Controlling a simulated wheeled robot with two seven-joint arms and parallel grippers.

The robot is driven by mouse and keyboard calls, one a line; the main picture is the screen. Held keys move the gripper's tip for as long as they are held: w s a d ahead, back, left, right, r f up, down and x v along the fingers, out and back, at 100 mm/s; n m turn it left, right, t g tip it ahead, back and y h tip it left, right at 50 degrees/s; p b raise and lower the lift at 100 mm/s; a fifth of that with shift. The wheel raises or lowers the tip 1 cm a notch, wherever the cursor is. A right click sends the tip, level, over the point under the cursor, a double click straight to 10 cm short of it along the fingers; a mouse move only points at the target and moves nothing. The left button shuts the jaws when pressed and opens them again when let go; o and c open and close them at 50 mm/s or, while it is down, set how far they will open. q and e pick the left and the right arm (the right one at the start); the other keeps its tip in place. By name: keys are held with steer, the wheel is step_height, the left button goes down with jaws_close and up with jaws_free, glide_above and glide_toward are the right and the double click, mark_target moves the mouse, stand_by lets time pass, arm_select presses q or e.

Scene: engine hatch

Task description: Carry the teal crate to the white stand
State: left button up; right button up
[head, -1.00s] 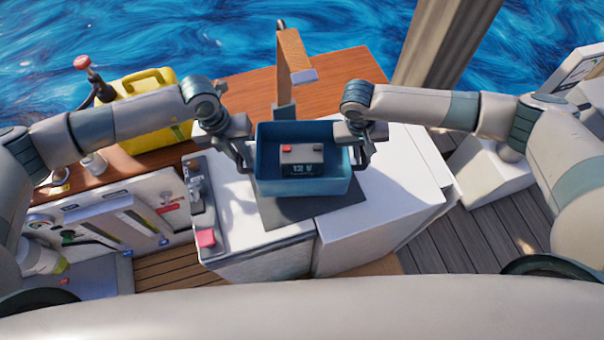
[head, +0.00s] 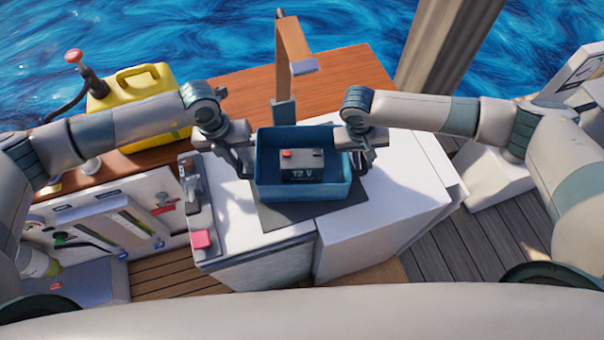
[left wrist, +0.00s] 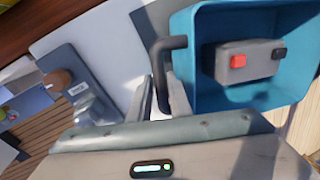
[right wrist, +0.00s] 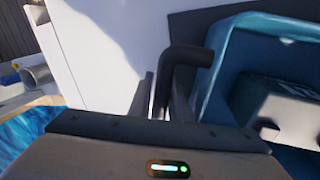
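The teal crate (head: 302,194) is an open box holding a grey and black 12 V battery (head: 302,167) with a red terminal cap. It appears over a dark mat on a white-topped unit (head: 385,200); I cannot tell whether it touches the mat. My left gripper (head: 238,160) is at the crate's left side, its fingers around a dark bent handle (left wrist: 160,70) in the left wrist view. My right gripper (head: 360,158) is at the right side, its fingers around the other handle (right wrist: 165,80). Both appear shut on the handles. The crate looks level.
A wooden post with an arm (head: 290,60) stands just behind the crate. A yellow can (head: 140,90) is at the back left. A control panel (head: 110,220) and a red button (head: 201,239) lie left. A white pedestal (head: 492,172) stands right, beyond decking.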

arm_select(q)
steer(key=shift+o, duration=1.2)
arm_select(e)
steer(key=shift+o, duration=1.2)
arm_select(q)
steer(key=shift+r, duration=0.1)
arm_select(e)
steer(key=shift+r, duration=0.1)
arm_select(q)
step_height(320, 180, up, 8)
steer(key=a, duration=0.1)
steer(key=shift+a, duration=0.15)
arm_select(e)
steer(key=shift+a, duration=0.15)
steer(key=shift+r, duration=0.1)
steer(key=v, duration=1.1)
steer(key=shift+r, duration=0.35)
